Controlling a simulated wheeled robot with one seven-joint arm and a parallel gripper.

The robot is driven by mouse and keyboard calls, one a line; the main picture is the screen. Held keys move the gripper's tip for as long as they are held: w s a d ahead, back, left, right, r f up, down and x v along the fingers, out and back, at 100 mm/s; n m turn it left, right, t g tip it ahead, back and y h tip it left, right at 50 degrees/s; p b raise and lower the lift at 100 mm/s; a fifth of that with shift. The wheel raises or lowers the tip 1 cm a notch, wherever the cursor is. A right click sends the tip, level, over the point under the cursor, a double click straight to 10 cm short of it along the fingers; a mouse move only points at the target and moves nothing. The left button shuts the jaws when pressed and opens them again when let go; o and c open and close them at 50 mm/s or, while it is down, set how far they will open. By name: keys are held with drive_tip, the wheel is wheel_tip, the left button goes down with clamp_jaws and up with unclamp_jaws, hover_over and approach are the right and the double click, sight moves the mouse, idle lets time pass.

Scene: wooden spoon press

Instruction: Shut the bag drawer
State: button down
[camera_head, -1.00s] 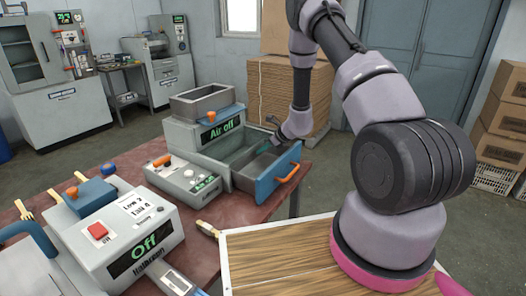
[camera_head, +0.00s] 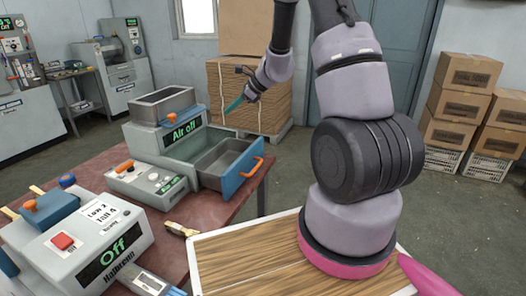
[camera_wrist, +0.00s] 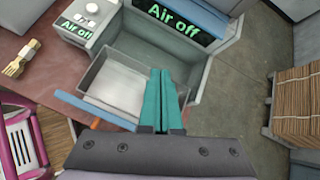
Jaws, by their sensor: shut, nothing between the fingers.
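The bag drawer (camera_head: 229,169) is a grey metal tray with a blue front (camera_head: 241,177) and an orange handle (camera_head: 252,167). It stands pulled out of the grey machine (camera_head: 165,136) marked "Air off". In the wrist view the open, empty tray (camera_wrist: 118,82) lies below my gripper, with part of the blue front (camera_wrist: 92,110) at left. My gripper (camera_head: 232,105) has teal fingers, is shut and empty, and is up above and behind the drawer in the head view. The fingers (camera_wrist: 163,75) cover part of the drawer in the wrist view.
A control box (camera_head: 147,181) stands beside the machine, with a second machine (camera_head: 77,239) marked "Off" nearer. A brush (camera_head: 181,229) lies on the red table. A stack of cardboard (camera_head: 247,93) stands behind on a pallet. Floor right of the drawer is clear.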

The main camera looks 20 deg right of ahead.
sight(261, 150)
drive_tip(key=s+a+r+n+g, duration=0.1)
drive_tip(key=s+a+r+n, duration=0.1)
drive_tip(key=s+r+n, duration=1.05)
drive_tip(key=s+d+r+n+h, duration=0.35)
drive_tip(key=s+r, duration=0.65)
drive_tip(key=s, duration=0.4)
drive_tip(key=w+d+f+m+g+y, duration=0.1)
drive_tip(key=w+d+f+m+y, duration=0.4)
drive_tip(key=w+f, duration=0.45)
drive_tip(key=w+d+f+m+g+y, duration=0.2)
drive_tip(key=w+d+f+m+y, duration=0.15)
drive_tip(key=w+d+f, duration=0.6)
drive_tip(key=d+f+m+t, duration=0.5)
drive_tip(key=f+m, duration=0.1)
drive_tip(key=f, duration=0.7)
drive_tip(key=d+f+m+t, duration=0.4)
drive_tip(key=f+m+t, duration=0.2)
drive_tip(key=f, duration=0.7)
drive_tip(key=shift+m, duration=0.25)
drive_tip(key=x, duration=1.3)
drive_tip(key=shift+s+a+r, duration=0.15)
drive_tip(key=shift+a, duration=0.15)
drive_tip(key=shift+a, duration=0.1)
